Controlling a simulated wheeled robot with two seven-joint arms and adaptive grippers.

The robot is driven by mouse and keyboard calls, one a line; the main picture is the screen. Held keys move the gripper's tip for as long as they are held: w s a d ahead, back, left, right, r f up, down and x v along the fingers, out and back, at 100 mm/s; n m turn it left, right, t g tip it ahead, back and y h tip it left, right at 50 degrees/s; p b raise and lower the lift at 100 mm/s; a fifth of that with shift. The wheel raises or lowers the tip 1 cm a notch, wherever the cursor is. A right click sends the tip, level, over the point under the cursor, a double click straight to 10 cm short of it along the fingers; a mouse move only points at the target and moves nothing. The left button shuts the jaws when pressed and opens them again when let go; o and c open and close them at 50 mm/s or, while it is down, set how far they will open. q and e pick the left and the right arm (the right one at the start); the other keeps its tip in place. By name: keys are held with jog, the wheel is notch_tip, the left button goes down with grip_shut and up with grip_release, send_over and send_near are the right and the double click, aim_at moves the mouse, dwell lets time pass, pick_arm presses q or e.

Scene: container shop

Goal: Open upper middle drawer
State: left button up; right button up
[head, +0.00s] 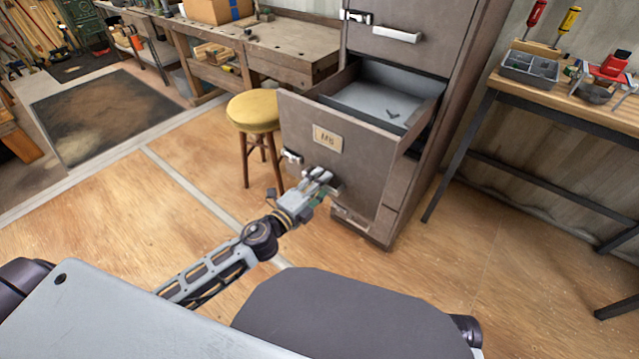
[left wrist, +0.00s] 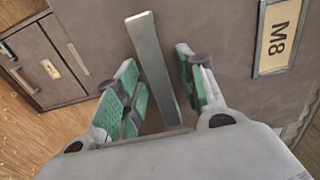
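The drawer labelled M8 (head: 350,165) stands pulled well out of the tall grey-brown cabinet (head: 425,55), its light grey inside visible. In the left wrist view the bar handle (left wrist: 153,68) lies between the two green-padded fingers of my left gripper (left wrist: 158,85). The fingers are apart, with gaps showing on both sides of the bar. My right gripper is not in view.
A closed drawer with a handle (head: 397,35) is above. A yellow stool (head: 253,111) stands close left of the drawer. A workbench (head: 255,42) is behind, and a tool table (head: 570,98) at right. Floor left is clear.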

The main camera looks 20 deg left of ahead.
pick_arm(q)
jog(key=shift+s, duration=0.15)
jog(key=v, duration=0.7)
dwell(0.8)
jog(key=shift+a, duration=0.1)
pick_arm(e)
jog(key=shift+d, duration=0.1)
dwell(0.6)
